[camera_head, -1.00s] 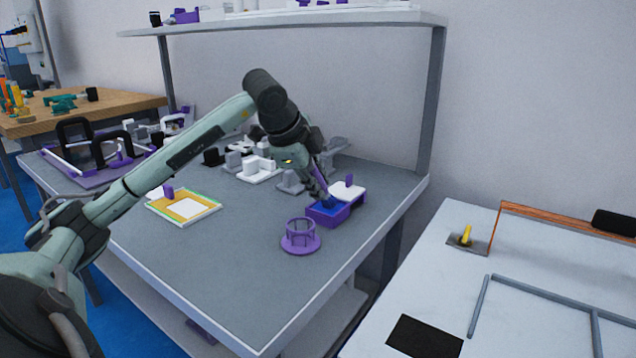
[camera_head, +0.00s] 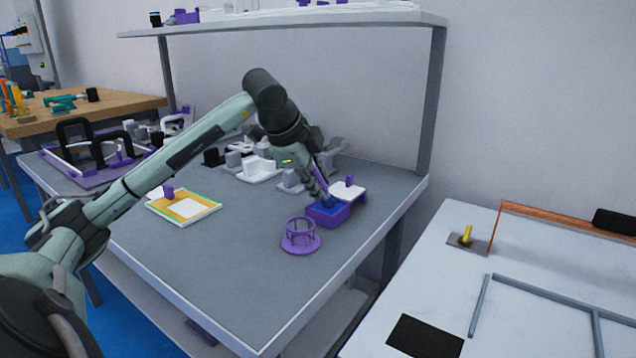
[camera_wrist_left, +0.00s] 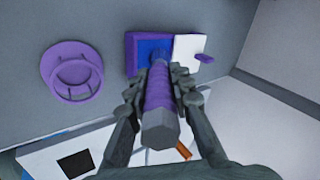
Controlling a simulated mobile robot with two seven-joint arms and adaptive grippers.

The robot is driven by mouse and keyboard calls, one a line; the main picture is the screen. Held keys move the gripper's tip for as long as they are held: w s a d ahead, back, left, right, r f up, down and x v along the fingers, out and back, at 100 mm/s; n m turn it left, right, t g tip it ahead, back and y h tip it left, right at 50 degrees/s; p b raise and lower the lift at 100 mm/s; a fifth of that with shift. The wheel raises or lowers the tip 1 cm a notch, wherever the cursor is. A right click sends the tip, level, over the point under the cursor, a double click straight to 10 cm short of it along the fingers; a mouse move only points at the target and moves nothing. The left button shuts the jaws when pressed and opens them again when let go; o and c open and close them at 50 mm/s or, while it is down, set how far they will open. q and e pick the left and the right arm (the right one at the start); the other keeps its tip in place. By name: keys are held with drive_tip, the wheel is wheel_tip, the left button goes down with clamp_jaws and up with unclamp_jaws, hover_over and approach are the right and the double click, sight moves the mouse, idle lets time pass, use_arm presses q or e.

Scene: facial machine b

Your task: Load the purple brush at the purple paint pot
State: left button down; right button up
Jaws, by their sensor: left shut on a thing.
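The purple paint pot (camera_head: 325,217) is a box with a blue inside and stands near the right edge of the grey table. It also shows in the left wrist view (camera_wrist_left: 131,52). My left gripper (camera_head: 326,198) is over the pot and shut on the purple brush (camera_wrist_left: 159,90). The brush handle points up toward the wrist camera. Its lower end is at the blue opening; the tip is hidden, so I cannot tell how deep it is. My right gripper is in neither view.
A white lid-like plate with a purple knob (camera_head: 347,191) adjoins the pot. A round purple holder (camera_head: 300,238) stands in front, to its left. A framed yellow-and-white board (camera_head: 185,207) lies farther left. Grey and white fixtures (camera_head: 258,169) stand behind. The table's front middle is clear.

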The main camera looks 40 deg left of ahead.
use_arm(q)
drive_tip(key=shift+f, duration=0.15)
drive_tip(key=shift+r+p, duration=2.8)
drive_tip(key=shift+r, duration=0.8)
